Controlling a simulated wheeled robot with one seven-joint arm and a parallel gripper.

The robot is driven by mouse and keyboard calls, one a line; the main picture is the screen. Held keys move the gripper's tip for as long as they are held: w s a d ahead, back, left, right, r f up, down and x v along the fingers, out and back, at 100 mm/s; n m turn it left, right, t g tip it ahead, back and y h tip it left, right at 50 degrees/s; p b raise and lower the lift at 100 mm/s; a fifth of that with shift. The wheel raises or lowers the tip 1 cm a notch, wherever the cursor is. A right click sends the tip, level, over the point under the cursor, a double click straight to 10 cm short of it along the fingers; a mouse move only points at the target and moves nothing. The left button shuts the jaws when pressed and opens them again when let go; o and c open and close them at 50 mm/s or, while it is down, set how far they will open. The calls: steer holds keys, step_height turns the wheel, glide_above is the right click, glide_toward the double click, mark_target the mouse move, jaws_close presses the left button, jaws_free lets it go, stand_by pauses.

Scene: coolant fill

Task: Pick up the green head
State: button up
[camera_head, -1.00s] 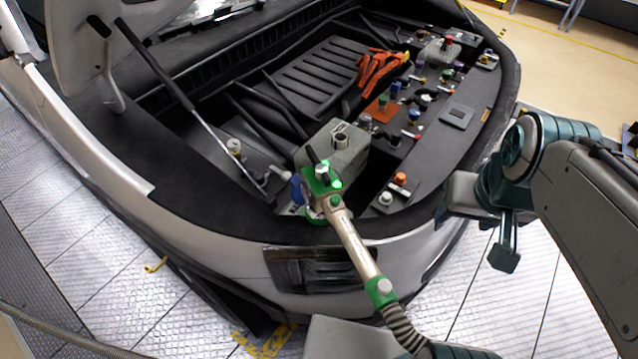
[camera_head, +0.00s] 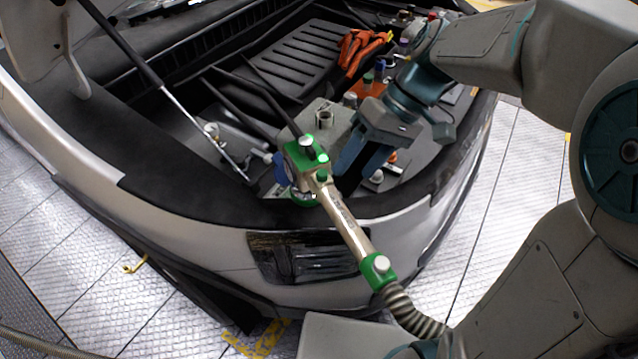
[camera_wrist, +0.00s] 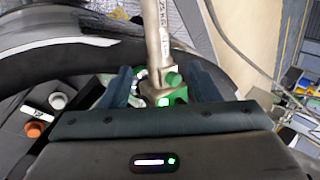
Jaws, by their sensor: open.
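The green head (camera_head: 306,155) sits at the upper end of a beige nozzle tube (camera_head: 345,222), over the front rim of the open car bay. A grey hose (camera_head: 405,305) runs from the tube's lower green collar (camera_head: 377,268). My gripper (camera_head: 355,172) is open and points down, just right of the green head. In the wrist view the head (camera_wrist: 172,97) shows between the two spread fingers (camera_wrist: 160,72), partly hidden by my gripper's body. I cannot tell whether a finger touches it.
A grey-green tank with a round neck (camera_head: 324,118) stands behind the head. A thin prop rod (camera_head: 205,132) slants at the left. An orange cloth-like item (camera_head: 362,50) lies farther back. White (camera_wrist: 58,100) and orange (camera_wrist: 34,130) caps are beside my gripper.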

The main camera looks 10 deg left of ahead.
mark_target(338, 198)
steer(key=x, duration=0.4)
steer(key=shift+f, duration=0.25)
steer(key=shift+s+p+x, duration=0.1)
steer(key=shift+p+x, duration=0.1)
steer(key=shift+x, duration=1.15)
steer(key=shift+s+p+x, duration=0.15)
steer(key=shift+p+x, duration=0.05)
steer(key=shift+x, duration=1.15)
steer(key=shift+d, duration=0.2)
jaws_close()
steer(key=shift+r, duration=0.15)
